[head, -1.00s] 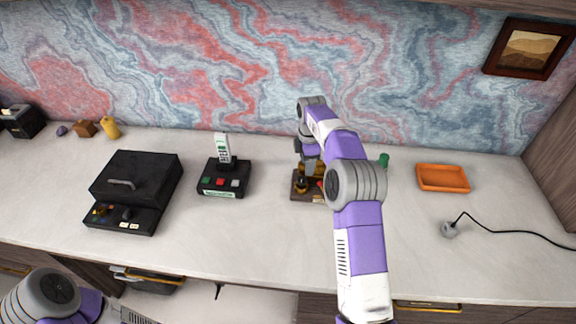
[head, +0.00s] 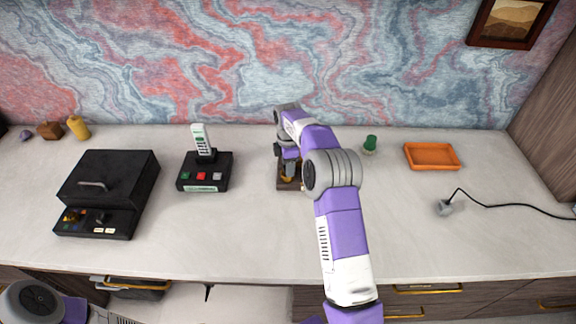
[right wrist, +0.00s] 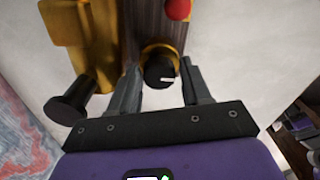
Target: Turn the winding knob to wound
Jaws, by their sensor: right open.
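The winding knob (right wrist: 158,72) is a black round knob with a white mark, set in a brass-coloured collar on a dark wooden base (right wrist: 150,25). In the right wrist view my right gripper (right wrist: 159,66) is open, with one finger on each side of the knob. I cannot tell whether the fingers touch it. In the head view the wooden base (head: 287,186) is mostly hidden behind my right gripper (head: 288,165) and arm. My left arm (head: 38,302) shows at the lower left; its gripper is out of view.
Brass parts with a black knob (right wrist: 70,108) stand beside the fingers, and a red ball (right wrist: 178,8) is beyond. A black button box (head: 205,180) and a black lidded box (head: 112,185) stand left. A green object (head: 370,144) and orange tray (head: 432,156) are right.

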